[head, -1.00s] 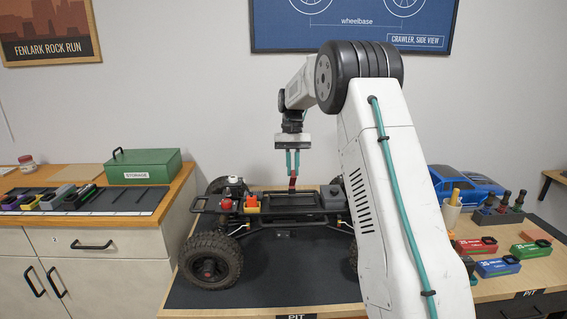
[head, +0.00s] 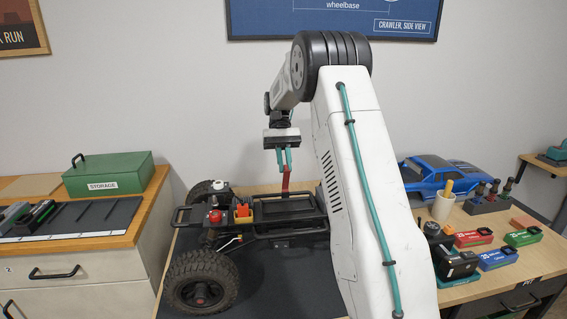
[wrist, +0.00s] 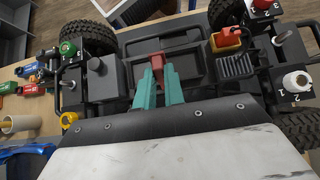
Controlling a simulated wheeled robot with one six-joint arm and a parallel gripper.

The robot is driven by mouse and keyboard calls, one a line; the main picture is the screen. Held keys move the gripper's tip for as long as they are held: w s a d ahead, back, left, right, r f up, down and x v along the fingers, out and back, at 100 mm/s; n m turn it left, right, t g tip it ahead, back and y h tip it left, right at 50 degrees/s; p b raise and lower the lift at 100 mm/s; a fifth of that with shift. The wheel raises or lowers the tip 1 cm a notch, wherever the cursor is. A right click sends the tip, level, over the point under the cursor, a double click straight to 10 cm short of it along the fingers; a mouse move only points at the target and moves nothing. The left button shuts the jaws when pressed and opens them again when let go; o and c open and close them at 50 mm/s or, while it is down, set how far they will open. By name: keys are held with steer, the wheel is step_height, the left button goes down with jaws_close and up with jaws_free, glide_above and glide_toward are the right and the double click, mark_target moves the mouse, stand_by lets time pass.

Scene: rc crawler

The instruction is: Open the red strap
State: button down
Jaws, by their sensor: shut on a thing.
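The red strap (head: 286,182) stands up from the middle of the crawler chassis (head: 262,232) in the head view. My gripper (head: 284,166) is above the chassis, with its teal fingers shut on the strap's upper part. In the wrist view the strap (wrist: 157,68) shows at the tips of my gripper (wrist: 158,82), over a dark, empty-looking tray (wrist: 190,66). Where the strap's lower end is fixed cannot be made out.
An orange connector (head: 243,212) and a red knob (head: 215,216) sit on the chassis left of the strap. A green storage box (head: 110,175) stands on the left counter. A blue car body (head: 440,178) and several coloured packs, including a red one (head: 473,238), are at right.

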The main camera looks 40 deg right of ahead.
steer(key=c, duration=1.5)
jaws_free()
steer(key=shift+a, duration=0.1)
steer(key=s+a+r, duration=0.1)
steer(key=s, duration=0.4)
steer(key=s+a+r, duration=0.2)
steer(key=s, duration=0.3)
steer(key=s+a+r, duration=0.2)
steer(key=s, duration=0.3)
steer(key=shift+a, duration=0.15)
